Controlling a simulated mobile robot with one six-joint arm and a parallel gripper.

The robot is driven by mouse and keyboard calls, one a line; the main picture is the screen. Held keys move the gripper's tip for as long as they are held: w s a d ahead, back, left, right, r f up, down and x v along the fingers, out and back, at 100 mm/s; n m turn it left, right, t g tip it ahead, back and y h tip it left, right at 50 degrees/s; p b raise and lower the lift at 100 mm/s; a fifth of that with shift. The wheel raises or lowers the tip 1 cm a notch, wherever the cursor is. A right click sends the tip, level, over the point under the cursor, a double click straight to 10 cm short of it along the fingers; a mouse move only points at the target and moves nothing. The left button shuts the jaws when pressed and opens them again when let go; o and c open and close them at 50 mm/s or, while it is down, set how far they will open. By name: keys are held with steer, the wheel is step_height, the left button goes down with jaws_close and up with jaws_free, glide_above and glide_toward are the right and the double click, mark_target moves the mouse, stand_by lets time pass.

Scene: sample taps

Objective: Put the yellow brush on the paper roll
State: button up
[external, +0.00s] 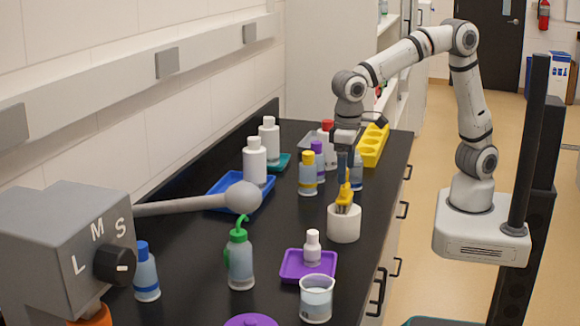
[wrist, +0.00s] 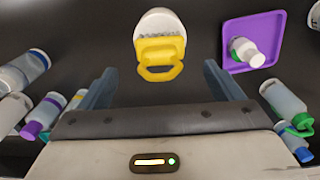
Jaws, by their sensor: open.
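The white paper roll (external: 344,226) stands upright on the black bench near its right edge. The yellow brush (external: 344,195) is at the top of the roll, its bristles over the roll's top. In the wrist view the brush (wrist: 160,48) has its looped yellow handle toward me, overlapping the near rim of the roll (wrist: 157,17). My gripper (external: 346,180) is just above and behind the brush, pointing down. Its blue-grey fingers are apart, one on each side of the handle in the wrist view (wrist: 160,72), with clear gaps. Whether the brush fully rests on the roll is hard to tell.
A purple tray (external: 285,274) with a small white bottle (external: 312,248) and a beaker (external: 316,299) stand in front. Bottles with yellow (external: 307,175) and purple (external: 318,160) caps crowd the left. A yellow rack (external: 374,146) is behind. A grey lever (external: 185,205) reaches in from the left.

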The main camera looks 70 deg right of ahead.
step_height(320, 180, up, 7)
steer(key=shift+f, duration=0.15)
steer(key=shift+w+d, duration=0.1)
steer(key=shift+d, duration=0.2)
steer(key=s+d+t, duration=0.1)
steer(key=d, duration=1.7)
steer(key=s+d+f+t, duration=0.1)
steer(key=s+d+f, duration=0.2)
steer(key=s+d, duration=0.2)
steer(key=s+d+f+t, duration=0.1)
steer(key=s+d+f, duration=0.3)
steer(key=d, duration=0.5)
steer(key=shift+s+d+f, duration=0.2)
steer(key=shift+s+d, duration=0.1)
steer(key=shift+s, duration=0.5)
